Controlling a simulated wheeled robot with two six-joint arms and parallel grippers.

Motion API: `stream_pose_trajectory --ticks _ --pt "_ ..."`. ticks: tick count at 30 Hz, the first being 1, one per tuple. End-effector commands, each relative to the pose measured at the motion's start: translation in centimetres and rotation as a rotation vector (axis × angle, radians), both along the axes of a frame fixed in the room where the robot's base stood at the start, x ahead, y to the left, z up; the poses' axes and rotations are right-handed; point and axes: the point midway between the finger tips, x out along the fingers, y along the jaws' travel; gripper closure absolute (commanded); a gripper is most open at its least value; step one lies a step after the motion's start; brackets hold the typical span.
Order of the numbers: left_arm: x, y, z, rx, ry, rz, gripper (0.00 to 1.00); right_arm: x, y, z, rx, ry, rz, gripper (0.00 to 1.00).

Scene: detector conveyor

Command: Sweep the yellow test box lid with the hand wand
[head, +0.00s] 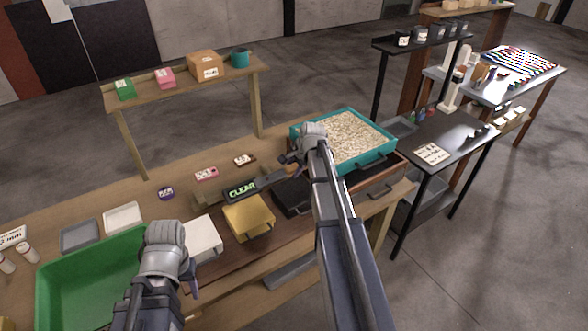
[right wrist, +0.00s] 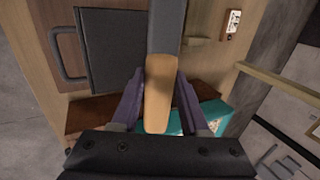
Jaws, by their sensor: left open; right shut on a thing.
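The yellow test box (head: 247,212) sits on the wooden bench, between a white box and a black box. The hand wand (head: 268,181) is a dark bar whose display (head: 242,189) reads CLEAR in green. Its display end is by the yellow box's far edge; I cannot tell the gap or whether they touch. My right gripper (head: 292,160) is shut on the wand's handle. In the right wrist view its tan grip (right wrist: 160,95) lies between the two fingers. My left gripper (head: 191,284) is open and empty, near the white box and the green bin.
The white box (head: 203,238) and black box (head: 290,197) flank the yellow one. A teal tray (head: 384,151) of pale granules stands right, partly behind my right arm. A green bin (head: 52,276) is at left. Small labelled blocks (head: 207,174) lie behind the boxes.

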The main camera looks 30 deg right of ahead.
Motion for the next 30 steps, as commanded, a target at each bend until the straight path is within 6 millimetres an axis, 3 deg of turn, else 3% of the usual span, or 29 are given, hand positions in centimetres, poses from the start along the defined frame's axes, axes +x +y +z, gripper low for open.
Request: stream_pose_trajectory --ticks 11,30 --pt "0.0 0.0 -1.1 0.000 0.000 0.001 0.50 0.0 0.0 -1.1 0.001 -0.001 0.000 1.00" --pt "0.0 0.0 -5.9 0.000 0.000 0.003 0.50 0.0 0.0 -5.9 0.001 -0.001 0.000 1.00"
